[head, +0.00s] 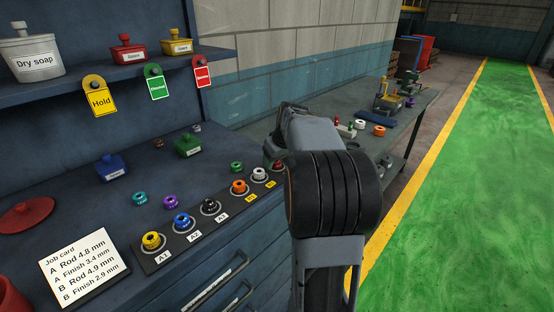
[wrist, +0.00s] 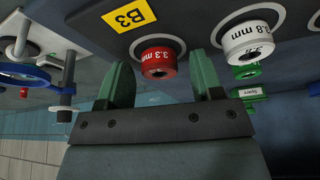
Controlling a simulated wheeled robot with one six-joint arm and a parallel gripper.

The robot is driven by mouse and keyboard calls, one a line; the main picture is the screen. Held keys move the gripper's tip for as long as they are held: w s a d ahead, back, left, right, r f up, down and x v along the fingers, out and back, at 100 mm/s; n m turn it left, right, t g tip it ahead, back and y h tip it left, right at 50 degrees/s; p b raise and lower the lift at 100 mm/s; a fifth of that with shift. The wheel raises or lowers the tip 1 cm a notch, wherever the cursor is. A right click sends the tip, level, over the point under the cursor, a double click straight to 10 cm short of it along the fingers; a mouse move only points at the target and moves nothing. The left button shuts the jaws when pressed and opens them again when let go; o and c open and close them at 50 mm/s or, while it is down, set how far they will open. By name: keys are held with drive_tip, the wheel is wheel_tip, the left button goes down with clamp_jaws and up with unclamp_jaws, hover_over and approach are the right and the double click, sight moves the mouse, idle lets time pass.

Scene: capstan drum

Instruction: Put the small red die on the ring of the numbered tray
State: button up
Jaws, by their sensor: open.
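The red die (wrist: 161,57), marked 3.3 mm, sits at the ring by the B3 label (wrist: 129,14) of the numbered tray (wrist: 190,12) in the wrist view. It also shows in the head view (head: 277,165) at the far end of the tray (head: 221,219), beside my arm. My gripper (wrist: 163,72) is open, one green finger on each side of the red die, with gaps visible. A white die (wrist: 249,42), marked 3.8 mm, sits on the neighbouring ring. In the head view my gripper is hidden behind my arm.
Yellow (head: 151,240), blue (head: 181,220), black (head: 209,205) and orange (head: 239,186) dies fill other tray places. Loose teal (head: 139,198), purple (head: 170,202) and green (head: 236,167) dies lie behind the tray. A job card (head: 78,267) lies at the left front.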

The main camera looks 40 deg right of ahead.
drive_tip(key=p+v, duration=0.1)
drive_tip(key=v, duration=1.1)
drive_tip(key=shift+r, duration=0.15)
idle(0.3)
drive_tip(key=s+a+f+m, duration=0.1)
drive_tip(key=a+f, duration=0.1)
drive_tip(key=s+a+f+m+p, duration=0.1)
drive_tip(key=a+f, duration=0.1)
drive_tip(key=f, duration=0.1)
drive_tip(key=s+a+f+m+g, duration=0.1)
drive_tip(key=a+f, duration=0.1)
drive_tip(key=shift+s+a+f+m+h, duration=0.15)
drive_tip(key=shift+s+f+m+h, duration=0.15)
drive_tip(key=shift+s+m, duration=0.1)
drive_tip(key=s+a+f+n+p, duration=0.1)
drive_tip(key=s+a, duration=0.3)
drive_tip(key=a, duration=0.4)
drive_tip(key=s+a+f+n+p, duration=0.2)
drive_tip(key=s+a, duration=0.3)
drive_tip(key=a, duration=0.4)
drive_tip(key=shift+s+n+p, duration=0.25)
drive_tip(key=shift+n+p, duration=0.25)
drive_tip(key=shift+p, duration=0.05)
drive_tip(key=shift+d, duration=0.1)
